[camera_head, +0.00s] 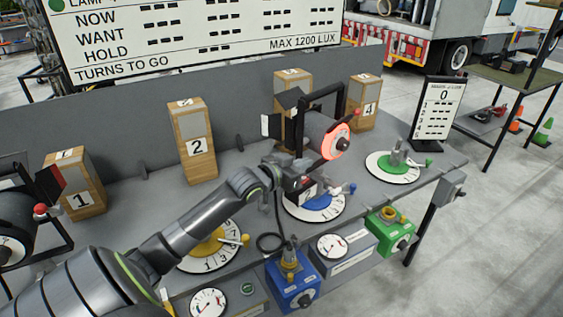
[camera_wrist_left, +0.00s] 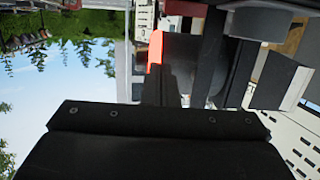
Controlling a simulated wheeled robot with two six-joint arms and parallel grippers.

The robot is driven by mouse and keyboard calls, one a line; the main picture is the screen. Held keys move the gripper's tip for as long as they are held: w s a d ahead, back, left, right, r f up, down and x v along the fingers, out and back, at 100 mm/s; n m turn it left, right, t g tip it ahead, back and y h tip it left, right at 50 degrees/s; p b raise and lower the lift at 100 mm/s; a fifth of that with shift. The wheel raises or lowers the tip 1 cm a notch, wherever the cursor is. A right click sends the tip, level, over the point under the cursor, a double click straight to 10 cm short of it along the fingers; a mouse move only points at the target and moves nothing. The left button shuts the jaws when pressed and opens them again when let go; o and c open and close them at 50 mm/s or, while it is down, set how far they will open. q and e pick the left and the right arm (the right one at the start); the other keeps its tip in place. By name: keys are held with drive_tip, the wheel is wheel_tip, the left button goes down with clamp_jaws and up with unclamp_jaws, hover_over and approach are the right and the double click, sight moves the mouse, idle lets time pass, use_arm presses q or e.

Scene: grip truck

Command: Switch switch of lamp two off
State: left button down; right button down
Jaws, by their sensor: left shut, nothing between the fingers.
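A black lamp (camera_head: 318,128) with a glowing orange-red rim stands in a dark frame at the middle right of the bench. A red knob (camera_head: 357,113) sits at the upper right of this lamp. A second lamp (camera_head: 14,222) stands at the left edge, with a red ball knob (camera_head: 40,209) beside it. I cannot read which is lamp two. My left gripper (camera_head: 312,186) is shut and empty, just below the glowing lamp and over the blue dial (camera_head: 322,211). In the left wrist view, a red part (camera_wrist_left: 155,50) shows beyond the dark gripper. My right gripper is out of view.
Wooden blocks marked 1 (camera_head: 80,200), 2 (camera_head: 198,150) and 4 (camera_head: 365,105) stand along the back. A yellow dial (camera_head: 207,262) and a green-knobbed dial (camera_head: 395,175) flank the blue one. Blue (camera_head: 292,290) and green (camera_head: 390,233) boxes line the front edge.

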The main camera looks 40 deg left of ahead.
use_arm(q)
drive_tip(key=r+v, duration=0.1)
drive_tip(key=v, duration=0.7)
drive_tip(key=shift+s, duration=0.2)
idle(0.3)
